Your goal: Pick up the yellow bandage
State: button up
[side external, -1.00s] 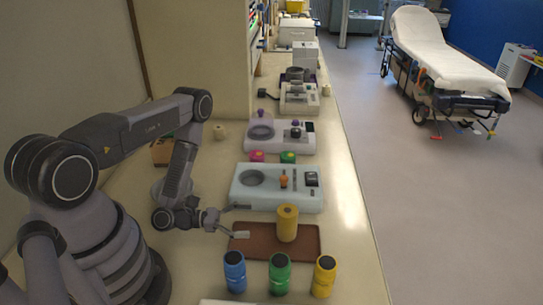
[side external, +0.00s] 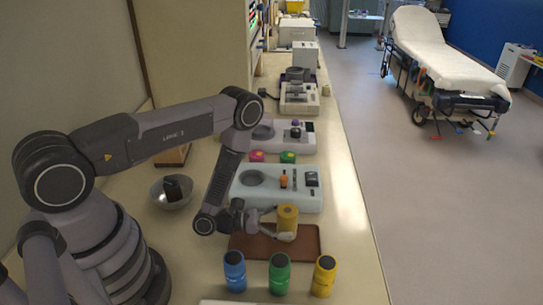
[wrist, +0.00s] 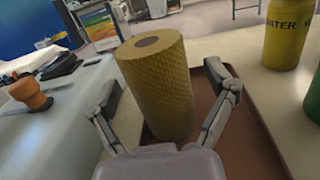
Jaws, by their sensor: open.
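The yellow bandage (side external: 288,220) is an upright textured roll standing on a brown tray (side external: 308,250). In the wrist view the yellow bandage (wrist: 158,88) stands between the fingers of my gripper (wrist: 168,112). My gripper (side external: 282,222) is open and reaches it from the left, low over the tray. One finger is on each side of the roll. A small gap shows on the right; whether the left finger touches it I cannot tell.
A pale blue device (side external: 262,200) with an orange knob stands just behind the tray. Blue (side external: 235,272), green (side external: 279,274) and yellow (side external: 324,276) bottles stand in front of it. A metal bowl (side external: 160,196) with a dark item is at left. The counter's right strip is clear.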

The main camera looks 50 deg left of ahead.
jog(key=shift+c, duration=0.2)
jog(key=c, duration=1.2)
jog(key=shift+r, duration=0.1)
